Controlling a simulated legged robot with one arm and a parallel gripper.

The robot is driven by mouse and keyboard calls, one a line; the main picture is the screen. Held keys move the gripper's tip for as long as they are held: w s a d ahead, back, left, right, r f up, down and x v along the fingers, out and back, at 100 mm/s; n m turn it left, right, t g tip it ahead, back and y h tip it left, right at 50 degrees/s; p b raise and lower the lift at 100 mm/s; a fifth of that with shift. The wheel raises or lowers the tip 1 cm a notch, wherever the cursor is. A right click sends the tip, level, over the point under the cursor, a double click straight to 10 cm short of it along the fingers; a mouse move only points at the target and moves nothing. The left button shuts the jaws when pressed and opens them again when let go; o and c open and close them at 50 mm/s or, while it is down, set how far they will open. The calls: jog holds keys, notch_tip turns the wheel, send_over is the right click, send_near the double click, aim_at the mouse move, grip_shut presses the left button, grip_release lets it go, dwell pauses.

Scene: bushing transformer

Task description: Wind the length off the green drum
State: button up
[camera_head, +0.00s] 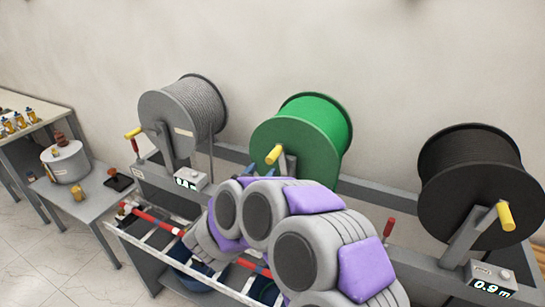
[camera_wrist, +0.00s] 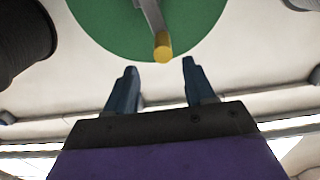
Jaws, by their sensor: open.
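The green drum (camera_head: 312,128) stands in the middle of the rack, with a yellow crank handle (camera_head: 274,155) on its front face. In the wrist view the green drum (camera_wrist: 120,25) fills the top, and the yellow handle (camera_wrist: 163,47) hangs down at the end of a grey crank arm (camera_wrist: 151,15). My gripper (camera_wrist: 160,70) is open and empty. Its two blue fingers point toward the handle, which shows between and just beyond the tips. In the head view the blue fingertips (camera_head: 266,172) are just below the handle. My arm hides the lower front of the green drum's stand.
A grey cable drum (camera_head: 184,115) stands left and a black drum (camera_head: 470,180) right, each with a yellow crank. The black drum's counter (camera_head: 491,286) reads 0.9 m. A red lever (camera_head: 388,229) stands between green and black. A side table (camera_head: 100,190) with a pot is left.

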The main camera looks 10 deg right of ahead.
aim_at(272, 157)
jog(key=x, duration=0.7)
jog(key=shift+w+a+f, duration=0.1)
jog(key=shift+w+a, duration=0.1)
jog(key=shift+w, duration=0.05)
jog(key=shift+w+d, duration=0.15)
jog(key=shift+w, duration=0.4)
jog(key=shift+w+d, duration=0.1)
jog(key=shift+d, duration=0.6)
jog(key=shift+a, duration=0.35)
jog(key=c, duration=0.7)
grip_shut()
